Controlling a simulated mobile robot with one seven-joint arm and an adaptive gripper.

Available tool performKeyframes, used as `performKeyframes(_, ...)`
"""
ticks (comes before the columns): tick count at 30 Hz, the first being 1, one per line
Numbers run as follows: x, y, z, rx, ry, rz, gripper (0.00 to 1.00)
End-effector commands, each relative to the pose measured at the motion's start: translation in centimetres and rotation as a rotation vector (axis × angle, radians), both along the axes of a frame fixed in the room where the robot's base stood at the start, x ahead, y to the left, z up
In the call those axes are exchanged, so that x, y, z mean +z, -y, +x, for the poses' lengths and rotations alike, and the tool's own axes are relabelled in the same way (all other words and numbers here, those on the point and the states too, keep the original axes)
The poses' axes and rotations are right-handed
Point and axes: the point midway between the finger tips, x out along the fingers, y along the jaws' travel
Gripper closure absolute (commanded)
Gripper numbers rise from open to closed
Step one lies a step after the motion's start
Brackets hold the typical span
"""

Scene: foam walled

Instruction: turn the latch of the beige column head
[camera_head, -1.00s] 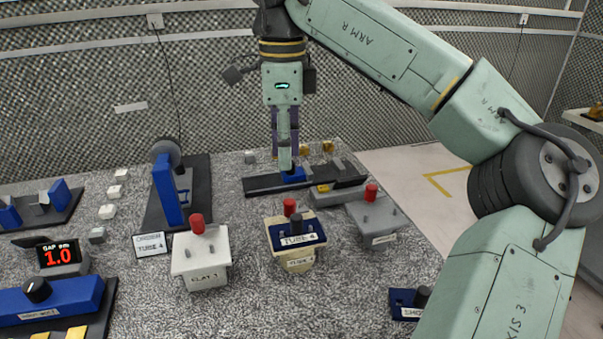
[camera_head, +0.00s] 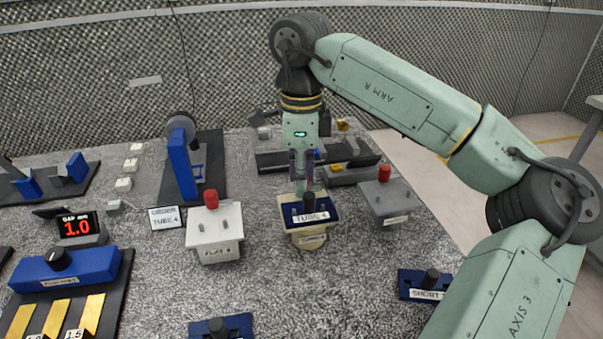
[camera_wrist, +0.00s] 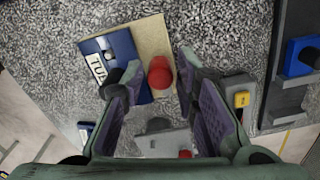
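The beige column head (camera_head: 300,235) stands in the middle of the table in the head view, with a blue plate labelled TUBE 4 (camera_head: 318,217) and a black knob (camera_head: 308,202) on top. In the wrist view the beige head (camera_wrist: 152,40) shows beside the blue plate (camera_wrist: 120,50). Its red latch knob (camera_wrist: 160,74) lies between my fingertips; in the head view it is hidden behind my gripper and the black knob. My gripper (camera_head: 301,180) points down over the back of the head. Its fingers (camera_wrist: 158,72) are apart in the wrist view; contact cannot be told.
A white head (camera_head: 212,240) with a red knob stands to the left, a grey head (camera_head: 388,200) to the right. A blue gauge stand (camera_head: 184,160), a GAP display reading 1.0 (camera_head: 78,224) and an order card (camera_head: 166,217) stand further left. A SHORT plate (camera_head: 425,285) lies front right.

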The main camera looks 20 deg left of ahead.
Motion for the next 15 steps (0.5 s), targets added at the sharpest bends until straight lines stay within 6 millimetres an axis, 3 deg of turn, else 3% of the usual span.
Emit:
performKeyframes(6,-0.02,0.01,0.01,0.000,0.000,0.000,0.74)
performKeyframes(15,0.01,0.00,0.02,-0.001,0.000,0.000,0.94)
